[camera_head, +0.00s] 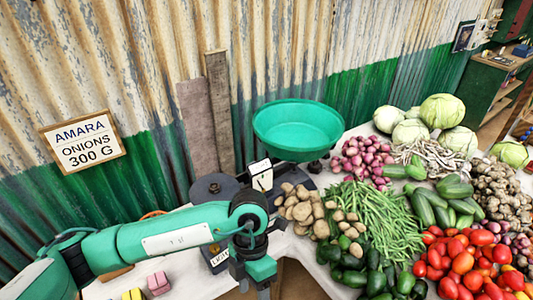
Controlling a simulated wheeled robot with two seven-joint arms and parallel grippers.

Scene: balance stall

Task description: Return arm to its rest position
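My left arm comes in from the left, low across the front of the stall, with its wrist bent downward. My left gripper (254,274) hangs at the bottom edge, in front of the balance. Its fingertips are cut off or too small to make out, so I cannot tell whether it is open. The balance has a green pan (298,130), which looks empty, and a dark round plate (214,187) to its left. A small white part (260,175) stands between them. My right gripper is not in view.
Potatoes (300,208), green beans (372,220), red onions (362,160), tomatoes (463,263) and cucumbers (440,205) crowd the right side. A pink block (158,283) and yellow block (132,295) lie front left. A sign (83,141) reading "AMARA ONIONS 300 G" hangs on the corrugated wall.

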